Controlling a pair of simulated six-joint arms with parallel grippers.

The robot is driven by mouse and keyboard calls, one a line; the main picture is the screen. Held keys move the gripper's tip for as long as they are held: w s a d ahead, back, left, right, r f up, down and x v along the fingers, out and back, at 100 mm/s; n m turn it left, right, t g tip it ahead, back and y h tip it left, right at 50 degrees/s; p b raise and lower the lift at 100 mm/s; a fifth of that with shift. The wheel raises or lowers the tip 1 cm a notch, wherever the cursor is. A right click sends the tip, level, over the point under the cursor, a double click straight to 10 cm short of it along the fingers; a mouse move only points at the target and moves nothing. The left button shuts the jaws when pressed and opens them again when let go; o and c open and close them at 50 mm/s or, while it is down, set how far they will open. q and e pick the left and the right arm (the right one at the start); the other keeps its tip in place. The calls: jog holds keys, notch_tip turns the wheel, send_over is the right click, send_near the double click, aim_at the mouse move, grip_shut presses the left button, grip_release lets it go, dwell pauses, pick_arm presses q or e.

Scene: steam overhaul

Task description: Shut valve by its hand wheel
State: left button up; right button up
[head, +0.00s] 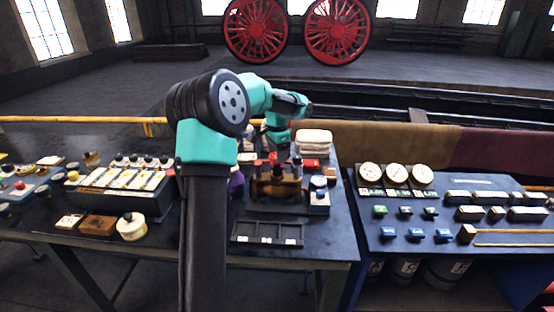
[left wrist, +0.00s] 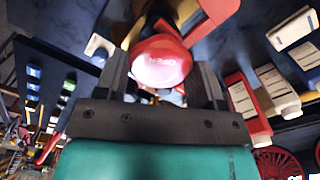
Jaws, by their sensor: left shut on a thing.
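The brass valve assembly (head: 276,188) stands on the dark table at the middle, with small red hand wheels (head: 297,159) on top. My left gripper (head: 281,157) reaches down over it from behind. In the left wrist view, a round red hand wheel (left wrist: 160,62) with a bright, shiny face lies between the two dark fingers of my left gripper (left wrist: 162,72), which is shut on it. The stem under the wheel is mostly hidden. My right gripper is not in view.
A dark compartment tray (head: 267,233) lies in front of the valve. A purple item (head: 236,181) is to its left and a small blue-based block (head: 319,201) to its right. Three round gauges (head: 396,175) stand on the right table. My arm covers the table left of the valve.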

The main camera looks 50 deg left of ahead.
pick_arm(q)
jog(key=m, duration=0.4)
jog(key=shift+m, duration=0.8)
jog(key=shift+m, duration=1.3)
jog(key=o, duration=1)
jog(key=shift+c, duration=1.3)
jog(key=shift+r, duration=0.1)
jog(key=shift+r, duration=2.9)
